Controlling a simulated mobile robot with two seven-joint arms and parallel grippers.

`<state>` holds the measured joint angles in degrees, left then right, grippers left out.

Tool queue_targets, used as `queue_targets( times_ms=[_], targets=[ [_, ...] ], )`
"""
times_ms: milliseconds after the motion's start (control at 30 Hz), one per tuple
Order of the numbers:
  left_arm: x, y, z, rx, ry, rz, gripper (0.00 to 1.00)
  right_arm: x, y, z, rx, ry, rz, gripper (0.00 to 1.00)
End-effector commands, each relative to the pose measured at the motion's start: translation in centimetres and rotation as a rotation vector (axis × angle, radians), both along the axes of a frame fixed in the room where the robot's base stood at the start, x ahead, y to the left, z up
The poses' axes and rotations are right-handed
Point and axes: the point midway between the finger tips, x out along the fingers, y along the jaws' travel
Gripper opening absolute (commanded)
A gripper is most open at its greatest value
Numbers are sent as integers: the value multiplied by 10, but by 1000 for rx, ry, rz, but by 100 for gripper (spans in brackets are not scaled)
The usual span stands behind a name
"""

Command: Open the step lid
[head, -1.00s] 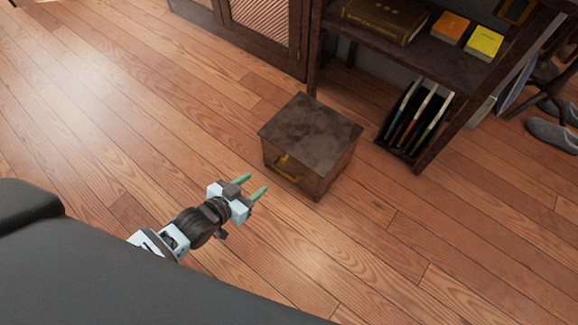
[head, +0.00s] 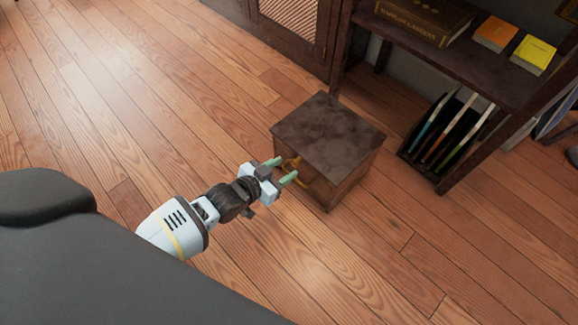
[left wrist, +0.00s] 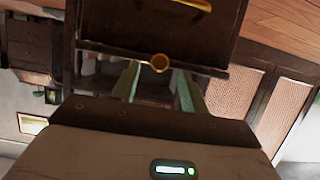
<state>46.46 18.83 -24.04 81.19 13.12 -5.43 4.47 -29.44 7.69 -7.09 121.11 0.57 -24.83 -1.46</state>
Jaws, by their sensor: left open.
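The step is a dark brown wooden box (head: 345,180) on the floor, and its flat lid (head: 326,133) looks closed. A brass ring (left wrist: 160,63) sits at the lid's front edge, and a brass handle (left wrist: 185,5) is on the front face. My left gripper (head: 286,171) is open, close in front of the box's front face. In the left wrist view its green fingers (left wrist: 157,72) appear on either side of the brass ring. I cannot tell whether they touch it. In the head view the fingers partly hide the brass parts. My right gripper is not in view.
A dark shelf (head: 470,65) with books stands behind and right of the box, with a rack of thin files (head: 450,130) low down. A cabinet with woven doors (head: 292,22) is at the back. The wooden floor left and front of the box is clear.

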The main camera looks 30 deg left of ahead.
Motion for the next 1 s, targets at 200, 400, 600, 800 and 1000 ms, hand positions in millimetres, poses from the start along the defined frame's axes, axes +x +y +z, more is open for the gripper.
queue_targets(
  times_ms=[200, 400, 600, 800, 1000],
  targets=[
    [20, -7, -10, 0, 0, 0, 45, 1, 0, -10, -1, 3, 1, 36],
    [24, -9, -10, 0, -1, 0, 45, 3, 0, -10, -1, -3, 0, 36],
    [24, -9, -10, 0, 0, 0, 40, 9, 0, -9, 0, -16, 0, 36],
    [24, -9, -10, 0, 0, 0, 13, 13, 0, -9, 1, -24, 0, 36],
    [24, -9, -10, 1, 0, 0, 0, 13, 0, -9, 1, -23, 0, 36]
  ],
)
